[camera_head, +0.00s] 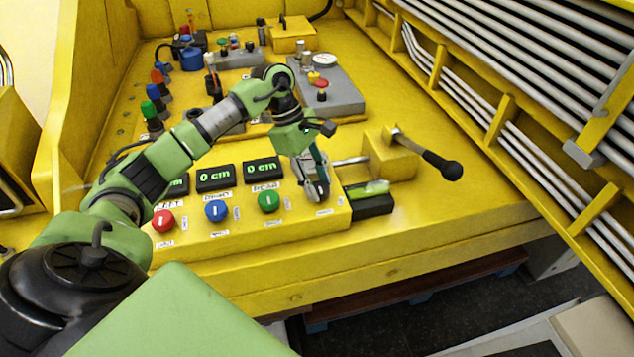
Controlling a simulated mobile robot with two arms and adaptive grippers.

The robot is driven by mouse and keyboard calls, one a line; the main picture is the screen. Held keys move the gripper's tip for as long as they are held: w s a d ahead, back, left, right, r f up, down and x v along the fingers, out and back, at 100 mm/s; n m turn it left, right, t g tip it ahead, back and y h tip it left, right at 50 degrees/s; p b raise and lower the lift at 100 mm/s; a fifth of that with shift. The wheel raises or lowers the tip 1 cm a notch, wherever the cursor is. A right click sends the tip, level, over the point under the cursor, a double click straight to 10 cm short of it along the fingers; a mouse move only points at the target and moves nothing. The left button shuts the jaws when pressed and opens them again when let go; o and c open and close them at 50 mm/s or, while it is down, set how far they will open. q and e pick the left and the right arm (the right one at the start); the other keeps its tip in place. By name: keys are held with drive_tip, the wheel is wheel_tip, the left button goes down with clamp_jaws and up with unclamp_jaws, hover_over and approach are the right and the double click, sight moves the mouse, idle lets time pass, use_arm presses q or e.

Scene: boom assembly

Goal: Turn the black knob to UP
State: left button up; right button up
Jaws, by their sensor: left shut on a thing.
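My left arm reaches in from the left over a sloped yellow control panel (270,223). My left gripper (316,190) points down at the right end of the panel's front row. It is shut on what seems to be the black knob, which the fingers hide almost wholly. Small white labels sit around that spot, one just below the gripper (323,212); their text is too small to read. Which way the knob points cannot be told. My right gripper is not in view.
Red (163,221), blue (216,211) and green (268,201) knobs line the panel below displays reading "0 cm" (215,179). A black-tipped lever (443,165) and a green-topped black box (370,200) stand close right of the gripper. Pipes run along the right wall.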

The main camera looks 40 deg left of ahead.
use_arm(q)
drive_tip(key=n+b, duration=0.1)
drive_tip(key=n+t+b, duration=0.1)
drive_tip(key=shift+s+f+n+b, duration=0.1)
drive_tip(key=shift+f+n+b, duration=0.15)
drive_tip(key=shift+n+b, duration=0.15)
drive_tip(key=n+t+y+b, duration=0.1)
drive_tip(key=n+b, duration=0.1)
drive_tip(key=shift+n, duration=0.4)
drive_tip(key=n+t+b, duration=0.1)
drive_tip(key=n+b, duration=0.1)
drive_tip(key=n, duration=0.1)
drive_tip(key=shift+s+d+r+y, duration=0.1)
drive_tip(key=shift+d+y, duration=0.05)
drive_tip(key=shift+y, duration=0.25)
drive_tip(key=shift+r+n+t+y+b, duration=0.1)
drive_tip(key=shift+n+t+y+b, duration=0.4)
drive_tip(key=shift+n, duration=0.9)
drive_tip(key=o, duration=1.1)
